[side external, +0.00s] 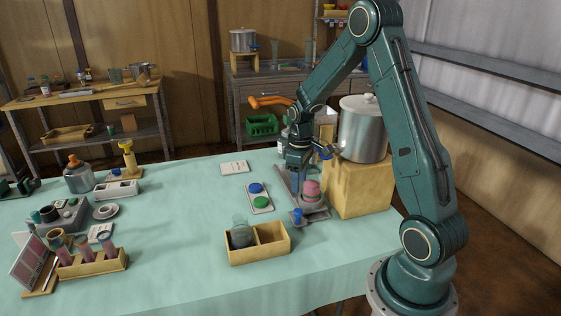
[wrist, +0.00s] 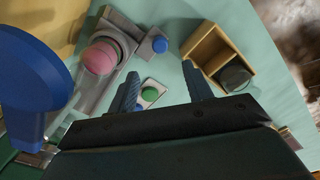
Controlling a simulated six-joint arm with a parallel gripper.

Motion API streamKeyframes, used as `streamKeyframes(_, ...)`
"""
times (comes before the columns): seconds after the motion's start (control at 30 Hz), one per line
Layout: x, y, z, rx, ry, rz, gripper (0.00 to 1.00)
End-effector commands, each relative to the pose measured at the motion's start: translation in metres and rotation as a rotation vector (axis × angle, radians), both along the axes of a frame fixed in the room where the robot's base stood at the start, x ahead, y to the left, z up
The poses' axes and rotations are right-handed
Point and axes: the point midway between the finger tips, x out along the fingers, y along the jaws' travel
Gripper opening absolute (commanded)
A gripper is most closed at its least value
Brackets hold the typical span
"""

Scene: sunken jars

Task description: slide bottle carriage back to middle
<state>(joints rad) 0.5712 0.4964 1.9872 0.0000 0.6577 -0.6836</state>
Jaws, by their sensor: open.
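The bottle carriage (side external: 313,203) is a grey base on a grey rail (side external: 288,180), carrying a bottle with a pink rounded top (side external: 312,187). In the wrist view the pink top (wrist: 99,57) is at upper left, on the grey base and track. A blue knob (side external: 297,216) stands beside the rail's near end; it also shows in the wrist view (wrist: 159,44). My gripper (side external: 297,188) is above the rail, just left of the pink top. In the wrist view its fingers (wrist: 160,90) are apart with nothing between them. Whether they touch the carriage is unclear.
A large blue paddle-like part (wrist: 32,85) is close at the wrist view's left. A metal pot (side external: 363,130) stands on a wooden block (side external: 360,188) to the right. A plate with blue and green buttons (side external: 259,198) lies left; a two-compartment wooden box (side external: 258,255) is nearer.

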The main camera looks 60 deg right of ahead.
Motion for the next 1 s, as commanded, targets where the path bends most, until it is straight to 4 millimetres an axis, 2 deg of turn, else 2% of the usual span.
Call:
streamKeyframes(0.2,-0.001,0.001,-0.033,0.003,0.004,0.000,0.50)
streamKeyframes(0.6,-0.001,0.001,-0.086,0.002,0.003,0.000,0.50)
streamKeyframes(0.8,0.000,0.000,-0.101,0.001,0.001,0.000,0.50)
streamKeyframes(1.0,0.000,0.000,-0.106,0.000,0.000,0.000,0.50)
